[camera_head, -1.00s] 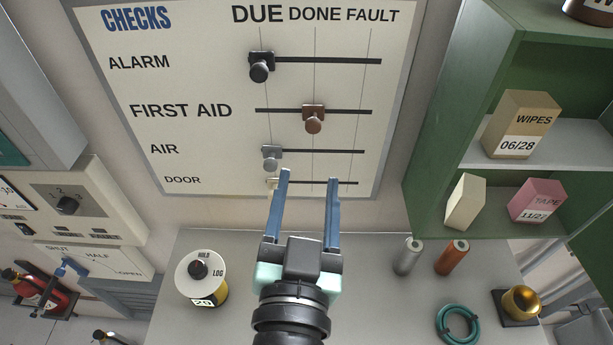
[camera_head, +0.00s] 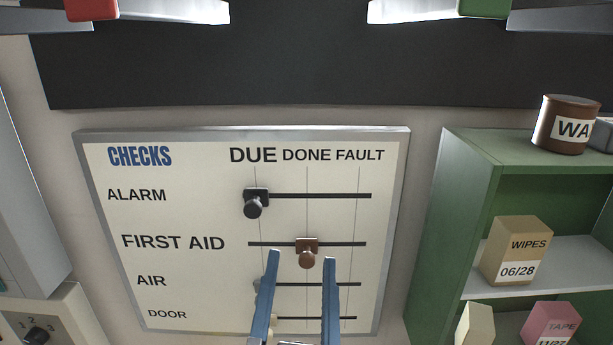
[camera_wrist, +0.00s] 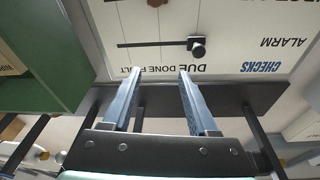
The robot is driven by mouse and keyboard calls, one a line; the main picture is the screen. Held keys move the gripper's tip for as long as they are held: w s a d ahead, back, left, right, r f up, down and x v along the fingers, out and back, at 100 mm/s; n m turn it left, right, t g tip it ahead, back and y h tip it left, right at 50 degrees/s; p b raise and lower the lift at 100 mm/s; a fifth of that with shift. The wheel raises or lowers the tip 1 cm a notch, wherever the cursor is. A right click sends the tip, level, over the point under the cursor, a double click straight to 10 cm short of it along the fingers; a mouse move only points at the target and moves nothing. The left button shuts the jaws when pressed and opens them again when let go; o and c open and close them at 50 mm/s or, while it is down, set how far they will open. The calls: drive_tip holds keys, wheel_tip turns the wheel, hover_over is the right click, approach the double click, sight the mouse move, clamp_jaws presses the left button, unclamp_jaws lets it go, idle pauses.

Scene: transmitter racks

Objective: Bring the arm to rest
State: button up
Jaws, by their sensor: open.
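My gripper (camera_head: 300,262) is open and empty, with its two blue fingers pointing up in the head view. It overlaps the lower middle of the CHECKS board (camera_head: 190,275); I cannot tell the gap to the board. The black ALARM slider (camera_head: 254,203) is under DUE. The brown FIRST AID slider (camera_head: 307,252) is under DONE, just above and between the fingertips.
A green shelf (camera_head: 455,220) with a WIPES box (camera_head: 516,252) and a pink TAPE box (camera_head: 552,325) stands at right. A brown jar (camera_head: 567,124) is on its top. A dark panel (camera_head: 300,70) is above the board. A dial unit (camera_head: 40,325) is at lower left.

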drive_tip(key=s+r+n+t+b, duration=0.1)
drive_tip(key=s+r+t+b, duration=0.1)
drive_tip(key=r, duration=0.7)
drive_tip(key=s+r+n+t+y+b, duration=0.1)
drive_tip(key=r+t+b, duration=0.3)
drive_tip(key=r, duration=0.6)
drive_tip(key=shift+s+d+r+t, duration=0.15)
drive_tip(key=shift+s+d+t, duration=0.3)
drive_tip(key=shift+s, duration=0.4)
drive_tip(key=shift+a, duration=0.1)
wheel_tip(320, 180, down, 21)
drive_tip(key=s+b, duration=0.1)
drive_tip(key=b, duration=1.9)
drive_tip(key=shift+s+b, duration=0.25)
drive_tip(key=shift+b, duration=0.15)
